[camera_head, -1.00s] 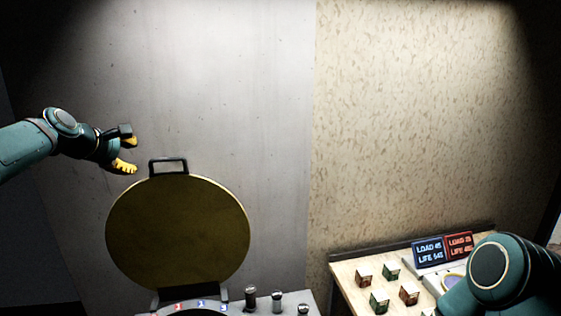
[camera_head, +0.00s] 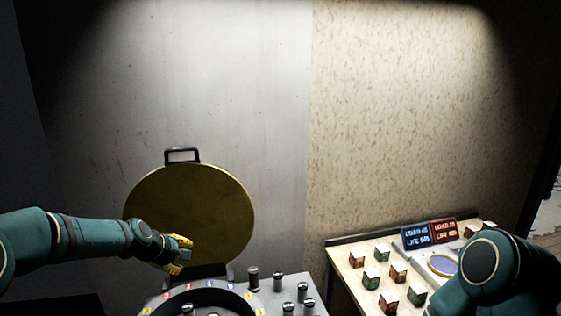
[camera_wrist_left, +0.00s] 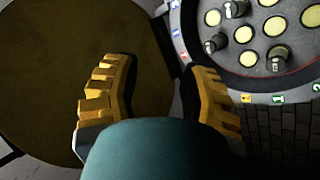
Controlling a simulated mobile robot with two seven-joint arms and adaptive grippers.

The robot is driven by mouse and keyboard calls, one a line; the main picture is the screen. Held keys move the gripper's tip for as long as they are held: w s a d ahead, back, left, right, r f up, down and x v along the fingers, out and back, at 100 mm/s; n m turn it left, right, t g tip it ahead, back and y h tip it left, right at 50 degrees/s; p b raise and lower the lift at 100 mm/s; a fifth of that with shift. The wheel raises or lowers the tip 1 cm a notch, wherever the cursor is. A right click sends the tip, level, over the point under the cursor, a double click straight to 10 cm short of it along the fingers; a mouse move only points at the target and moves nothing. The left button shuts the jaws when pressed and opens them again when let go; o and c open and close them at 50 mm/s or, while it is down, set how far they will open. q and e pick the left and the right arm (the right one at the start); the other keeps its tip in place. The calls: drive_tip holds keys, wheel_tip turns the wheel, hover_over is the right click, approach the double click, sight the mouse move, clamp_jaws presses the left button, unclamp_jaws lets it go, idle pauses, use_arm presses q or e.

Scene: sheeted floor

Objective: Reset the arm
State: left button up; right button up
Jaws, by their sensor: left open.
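My left gripper (camera_head: 180,255) comes in from the left, in front of the lower part of the raised round gold lid (camera_head: 190,195). In the left wrist view its two yellow fingers (camera_wrist_left: 160,95) are spread apart with nothing between them. The lid (camera_wrist_left: 45,60) and a round tray with several holes (camera_wrist_left: 250,68) show beyond the fingers. My right arm (camera_head: 485,270) comes in at the lower right; its gripper is out of the picture.
Several dark cylinders (camera_head: 253,278) stand on the grey machine top beside the ring of coloured labels. To the right, a light table (camera_head: 345,262) holds several small boxes (camera_head: 398,272) and two lit displays (camera_head: 430,234). The wall behind is bare.

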use_arm(q)
drive_tip(key=s+d+f+m+g, duration=0.25)
drive_tip(key=s+d+f, duration=0.3)
drive_tip(key=f, duration=0.35)
drive_tip(key=s+d+f+m+g, duration=0.1)
drive_tip(key=s+d+f+m, duration=0.2)
drive_tip(key=s+d+f, duration=0.35)
drive_tip(key=s+d+f+m+g, duration=0.1)
drive_tip(key=s+d+f+m, duration=0.15)
drive_tip(key=s, duration=0.35)
drive_tip(key=s+d+f+m+h, duration=0.1)
drive_tip(key=s+f, duration=0.3)
drive_tip(key=s, duration=0.2)
drive_tip(key=s+d+f+m+g, duration=0.1)
drive_tip(key=s+f+m, duration=0.15)
drive_tip(key=s, duration=0.45)
wheel_tip(320, 180, down, 13)
drive_tip(key=b, duration=1.1)
drive_tip(key=shift+s+d, duration=0.15)
drive_tip(key=shift+d, duration=0.25)
